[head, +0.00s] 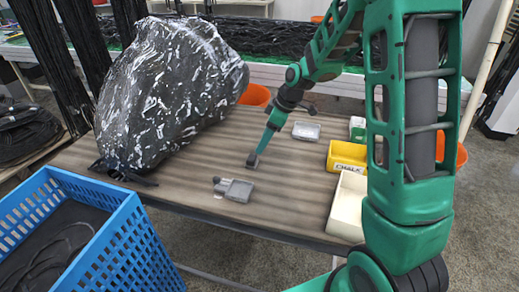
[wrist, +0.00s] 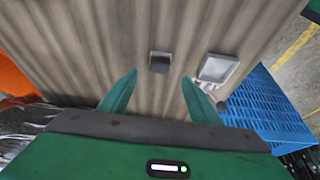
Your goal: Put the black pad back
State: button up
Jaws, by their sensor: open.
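The black pad, a small dark block, lies on the table in the wrist view (wrist: 160,62). It sits just beyond and between my fingertips. In the head view a small dark piece that looks like this pad (head: 252,161) shows right at the end of my gripper (head: 264,147). My gripper in the wrist view (wrist: 160,77) has its two green fingers apart, with nothing between them. It points down at the table, and I cannot tell how high it is above the pad. A grey tray-like item (head: 239,191) lies close by, nearer the table's front edge; it also shows in the wrist view (wrist: 217,69).
A large wrapped black bundle (head: 165,95) fills the table's left side. A blue crate (head: 130,235) stands at front left. A yellow chalk box (head: 345,156), a cream bin (head: 347,205) and a small clear tray (head: 306,131) are at right. Middle table is mostly clear.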

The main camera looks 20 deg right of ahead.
jog(key=shift+v, duration=1)
jog(key=s+d+r+m+g+h, duration=0.1)
jog(key=s+d+m, duration=0.3)
jog(key=s, duration=0.8)
jog(key=s+d+r+m+g+h, duration=0.1)
jog(key=s+d+r+m, duration=0.3)
jog(key=s+m, duration=0.3)
jog(key=s+d+r+m+g+h, duration=0.1)
jog(key=s+d+r+m, duration=0.2)
jog(key=s, duration=1.4)
jog(key=d+m, duration=0.2)
jog(key=m, duration=0.1)
jog(key=shift+s+h, duration=0.15)
jog(key=shift+h, duration=0.15)
jog(key=shift+d+r, duration=0.1)
